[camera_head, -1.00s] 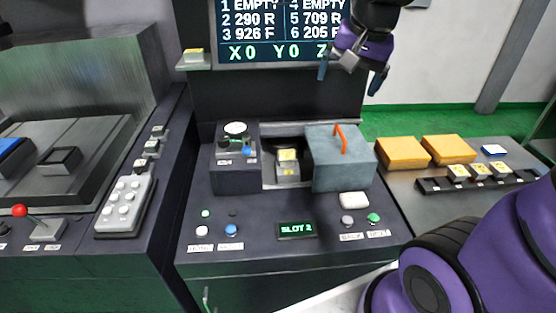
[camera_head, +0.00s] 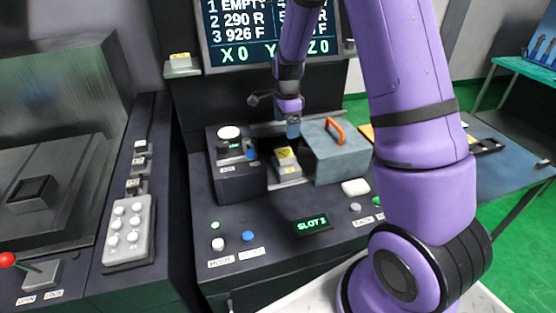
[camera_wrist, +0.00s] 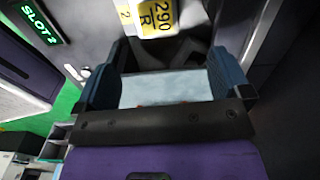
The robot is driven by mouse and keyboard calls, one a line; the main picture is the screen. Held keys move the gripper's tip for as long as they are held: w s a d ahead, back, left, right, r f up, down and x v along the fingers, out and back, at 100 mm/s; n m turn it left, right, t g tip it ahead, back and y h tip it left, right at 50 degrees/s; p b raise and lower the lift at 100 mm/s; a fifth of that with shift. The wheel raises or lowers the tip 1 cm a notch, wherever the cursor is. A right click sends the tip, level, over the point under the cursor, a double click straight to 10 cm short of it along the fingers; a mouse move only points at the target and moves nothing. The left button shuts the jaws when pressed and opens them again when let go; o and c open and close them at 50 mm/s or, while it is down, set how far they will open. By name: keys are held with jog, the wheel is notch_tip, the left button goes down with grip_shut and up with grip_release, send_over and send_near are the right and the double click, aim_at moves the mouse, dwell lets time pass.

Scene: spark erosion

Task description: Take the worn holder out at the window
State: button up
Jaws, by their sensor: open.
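The holder (camera_head: 287,163) is a grey block with a yellow label, sitting in the open window between the dial block and the blue-grey cover. In the wrist view the holder's yellow label (camera_wrist: 157,16) reads 290 R, with a 2 beside it, at the top edge. My gripper (camera_head: 290,128) points down just above and behind the holder. In the wrist view its blue fingers (camera_wrist: 165,80) are wide apart with nothing gripped. The holder lies beyond the fingertips, and its lower part is hidden. The small display (camera_head: 312,224) reads SLOT 2.
The blue-grey cover (camera_head: 340,158) with an orange handle stands right of the window. The dial block (camera_head: 236,175) stands to its left. The wall screen (camera_head: 265,35) lists 2 as 290 R. Buttons line the front panel. My arm hides much of the right-hand bench.

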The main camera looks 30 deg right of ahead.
aim_at(285, 153)
jog(key=shift+w+f, duration=0.15)
jog(key=shift+f, duration=0.55)
notch_tip(285, 153, down, 5)
jog(key=shift+s+a+f, duration=0.15)
jog(key=shift+s+f, duration=0.05)
jog(key=shift+f, duration=1.15)
jog(key=shift+s+a+f, duration=0.1)
jog(key=shift+s+f, duration=0.05)
jog(key=shift+f, duration=1.15)
jog(key=c, duration=1.2)
